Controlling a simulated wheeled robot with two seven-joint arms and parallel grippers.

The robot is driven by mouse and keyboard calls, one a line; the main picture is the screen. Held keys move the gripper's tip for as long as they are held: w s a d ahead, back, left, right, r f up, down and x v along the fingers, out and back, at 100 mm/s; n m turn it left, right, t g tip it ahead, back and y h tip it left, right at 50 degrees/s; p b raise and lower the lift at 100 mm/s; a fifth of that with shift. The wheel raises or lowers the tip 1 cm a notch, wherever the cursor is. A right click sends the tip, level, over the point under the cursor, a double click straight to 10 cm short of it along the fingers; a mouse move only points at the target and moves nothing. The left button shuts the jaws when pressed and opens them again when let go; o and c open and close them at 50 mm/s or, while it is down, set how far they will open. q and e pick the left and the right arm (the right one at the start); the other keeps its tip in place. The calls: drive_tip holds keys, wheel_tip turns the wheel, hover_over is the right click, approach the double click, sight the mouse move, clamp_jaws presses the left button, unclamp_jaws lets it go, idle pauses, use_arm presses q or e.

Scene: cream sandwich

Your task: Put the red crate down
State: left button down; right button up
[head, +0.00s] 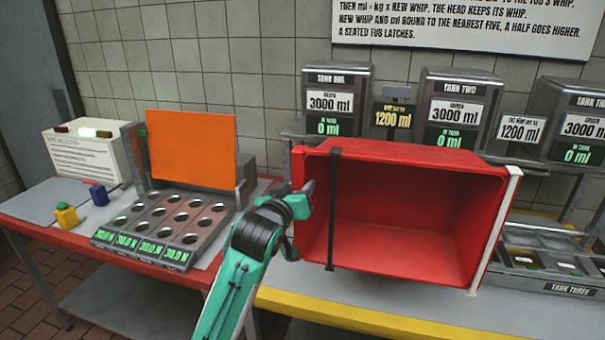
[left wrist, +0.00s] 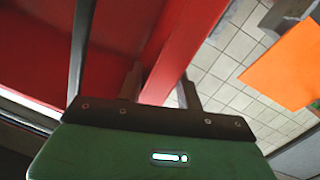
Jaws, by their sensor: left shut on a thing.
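The red crate (head: 400,205) is held up at the right of the head view, tipped so its open side faces me. Its inside looks empty. A dark strap crosses its left side and a pale strip runs along its right edge. My left gripper (head: 303,215) is shut on the crate's left wall. In the left wrist view, the two fingers (left wrist: 160,88) sit on either side of the red crate wall (left wrist: 178,50). The crate hides part of the bench behind it. My right gripper is not in view.
A grey bench with a yellow front edge (head: 370,321) lies below the crate. Tank one (head: 338,95) and tank two (head: 460,105) stand behind it. Left is a red-edged table with a holed rack (head: 165,222), an orange panel (head: 192,150), and small yellow (head: 66,216) and blue (head: 99,195) blocks.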

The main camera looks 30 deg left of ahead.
use_arm(q)
hover_over(298, 241)
drive_tip(key=f, duration=0.9)
drive_tip(key=shift+w+a+f+p, duration=0.1)
drive_tip(key=shift+w+f+p, duration=0.05)
drive_tip(key=shift+w+p, duration=0.2)
wheel_tip(298, 241, down, 4)
drive_tip(key=shift+r, duration=0.15)
drive_tip(key=shift+f, duration=0.3)
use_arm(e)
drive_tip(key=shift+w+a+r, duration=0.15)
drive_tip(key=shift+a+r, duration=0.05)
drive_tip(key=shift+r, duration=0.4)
use_arm(q)
drive_tip(key=shift+s+f, duration=0.1)
drive_tip(key=shift+f, duration=0.45)
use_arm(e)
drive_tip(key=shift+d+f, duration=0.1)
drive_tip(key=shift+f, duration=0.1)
